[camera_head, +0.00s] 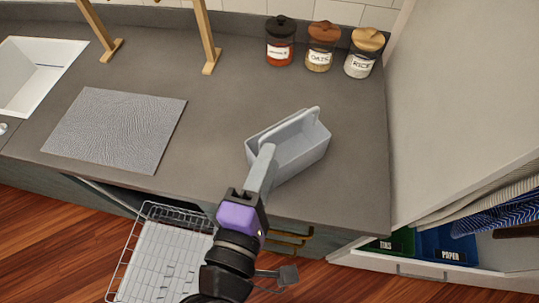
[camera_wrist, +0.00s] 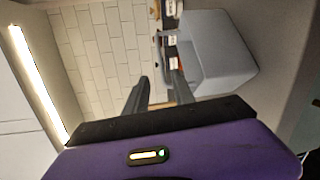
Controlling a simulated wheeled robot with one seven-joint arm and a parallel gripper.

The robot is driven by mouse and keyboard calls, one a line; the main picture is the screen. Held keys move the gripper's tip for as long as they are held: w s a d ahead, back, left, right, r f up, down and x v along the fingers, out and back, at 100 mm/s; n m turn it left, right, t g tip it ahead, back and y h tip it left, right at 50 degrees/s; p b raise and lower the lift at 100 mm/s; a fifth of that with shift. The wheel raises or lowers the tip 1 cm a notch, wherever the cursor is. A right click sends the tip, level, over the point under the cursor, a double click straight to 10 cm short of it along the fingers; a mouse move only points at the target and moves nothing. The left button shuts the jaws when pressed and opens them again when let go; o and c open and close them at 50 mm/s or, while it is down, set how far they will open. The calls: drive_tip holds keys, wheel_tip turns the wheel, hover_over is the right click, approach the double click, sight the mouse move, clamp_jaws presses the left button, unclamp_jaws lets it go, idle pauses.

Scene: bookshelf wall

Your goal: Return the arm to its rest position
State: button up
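My gripper (camera_head: 266,150) is at the end of my arm, over the near left side of a light grey caddy (camera_head: 303,157). In the wrist view my gripper (camera_wrist: 157,74) shows two dark fingers apart, with nothing clearly held between them. The caddy also shows in the wrist view (camera_wrist: 218,62), to the right of the fingers. The caddy stands upright on the counter, its handle rising above its rim. In the head view my gripper overlaps the near left end of the caddy, and I cannot tell whether they touch.
The dark counter (camera_head: 210,120) holds a textured grey mat (camera_head: 115,130) and several jars at the back, including a red-filled one (camera_head: 280,48). A wire dish rack (camera_head: 165,255) is pulled out below the counter edge. A tall cabinet side (camera_head: 465,90) bounds the right.

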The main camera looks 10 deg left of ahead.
idle(0.4)
drive_tip(key=s+a+f+g+y, duration=0.1)
drive_tip(key=s+a+f+y, duration=0.1)
drive_tip(key=a+y, duration=0.65)
drive_tip(key=s+d+f+m+h, duration=0.1)
drive_tip(key=s+d+m+h, duration=0.1)
drive_tip(key=s+d+m, duration=0.4)
drive_tip(key=s+d+f+m+h, duration=0.2)
drive_tip(key=s+d+m, duration=0.4)
drive_tip(key=d, duration=1)
drive_tip(key=s+d+f+m+h, duration=0.1)
drive_tip(key=s+d+m+h, duration=0.1)
drive_tip(key=s+d+m, duration=0.4)
drive_tip(key=d, duration=0.4)
drive_tip(key=shift+d+f+g, duration=0.3)
drive_tip(key=shift+d+f, duration=0.1)
drive_tip(key=shift+s, duration=0.1)
